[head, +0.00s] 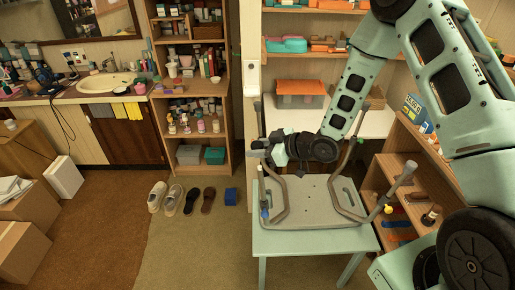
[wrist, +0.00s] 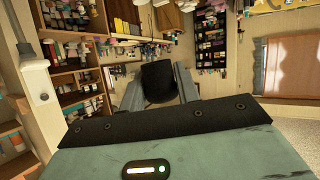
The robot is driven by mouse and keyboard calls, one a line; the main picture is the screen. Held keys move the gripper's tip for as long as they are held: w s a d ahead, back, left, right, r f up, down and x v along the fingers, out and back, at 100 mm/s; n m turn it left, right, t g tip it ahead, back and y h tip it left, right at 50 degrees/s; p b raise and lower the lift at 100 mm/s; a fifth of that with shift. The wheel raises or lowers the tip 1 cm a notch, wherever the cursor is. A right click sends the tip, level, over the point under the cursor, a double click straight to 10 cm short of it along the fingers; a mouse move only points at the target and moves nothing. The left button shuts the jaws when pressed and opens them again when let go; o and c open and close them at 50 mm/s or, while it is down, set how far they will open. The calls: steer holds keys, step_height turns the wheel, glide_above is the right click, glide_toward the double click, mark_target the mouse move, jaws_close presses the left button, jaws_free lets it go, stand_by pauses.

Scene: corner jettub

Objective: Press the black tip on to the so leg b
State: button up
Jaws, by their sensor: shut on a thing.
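An upturned grey bath seat (head: 318,203) lies on a small pale green table, its bent metal legs pointing up. Another leg (head: 258,118) stands at the back left, close to my gripper (head: 266,149). I cannot tell which leg is b. In the wrist view my gripper (wrist: 158,88) is shut on the black tip (wrist: 158,80), held between the two grey fingers. In the head view the tip is not clearly seen. I cannot tell whether it touches a leg.
A white post (head: 251,60) stands behind the table; a pale post (wrist: 38,85) shows at the left of the wrist view. A wooden shelf (head: 398,190) is close on the right.

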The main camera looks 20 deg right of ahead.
mark_target(261, 169)
steer(key=shift+w+d+f+b, duration=0.1)
steer(key=shift+d+f+b, duration=0.1)
steer(key=shift+f+b, duration=1.2)
steer(key=shift+d+f+b, duration=0.15)
steer(key=shift+f+b, duration=0.95)
steer(key=shift+f, duration=0.5)
steer(key=shift+d+f+b, duration=0.2)
steer(key=shift+f+b, duration=1.55)
steer(key=shift+f, duration=0.1)
steer(key=o, duration=1)
